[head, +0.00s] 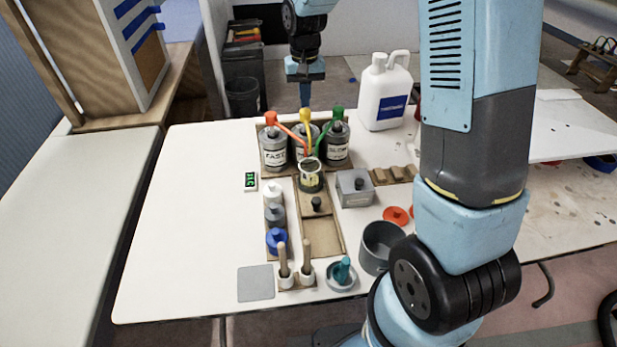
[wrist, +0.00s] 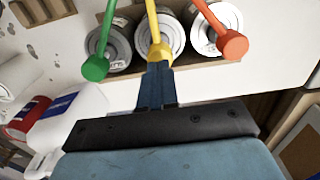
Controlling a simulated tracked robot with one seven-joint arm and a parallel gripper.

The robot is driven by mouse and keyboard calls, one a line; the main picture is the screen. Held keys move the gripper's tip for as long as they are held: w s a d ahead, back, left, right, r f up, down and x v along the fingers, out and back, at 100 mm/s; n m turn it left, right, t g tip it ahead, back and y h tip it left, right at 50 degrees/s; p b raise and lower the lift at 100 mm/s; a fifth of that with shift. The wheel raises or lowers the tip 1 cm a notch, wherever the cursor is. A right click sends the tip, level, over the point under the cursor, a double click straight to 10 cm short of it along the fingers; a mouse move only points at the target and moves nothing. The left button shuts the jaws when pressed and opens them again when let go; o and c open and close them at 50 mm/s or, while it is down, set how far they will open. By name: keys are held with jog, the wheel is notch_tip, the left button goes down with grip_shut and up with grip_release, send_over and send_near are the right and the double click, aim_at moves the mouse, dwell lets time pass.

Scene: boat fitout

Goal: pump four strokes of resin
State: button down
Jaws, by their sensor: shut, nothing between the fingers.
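Three grey cans stand in a row in a wooden rack: the left one marked FAST (head: 273,153), a middle one (head: 299,150) and the right one marked SLOW (head: 338,146). Their pumps are orange-red (head: 270,118), yellow (head: 306,115) and green (head: 338,114). The spouts converge over a cup (head: 311,181) in front of the middle can; its contents are unclear. My gripper (head: 305,103) is shut and empty, pointing down at the yellow pump head. In the wrist view my fingertips (wrist: 159,66) overlap the yellow pump head (wrist: 159,51); I cannot tell whether they touch.
A green-lit display (head: 250,181) lies left of the cup. A white jug (head: 384,95) stands right of the cans. The left tabletop is clear.

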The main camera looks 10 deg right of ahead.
aim_at(305, 111)
jog(key=shift+f, duration=0.15)
dwell(0.5)
jog(key=shift+f, duration=1.8)
jog(key=shift+r, duration=2)
jog(key=shift+r, duration=0.1)
jog(key=shift+r, duration=1.35)
jog(key=shift+r, duration=0.1)
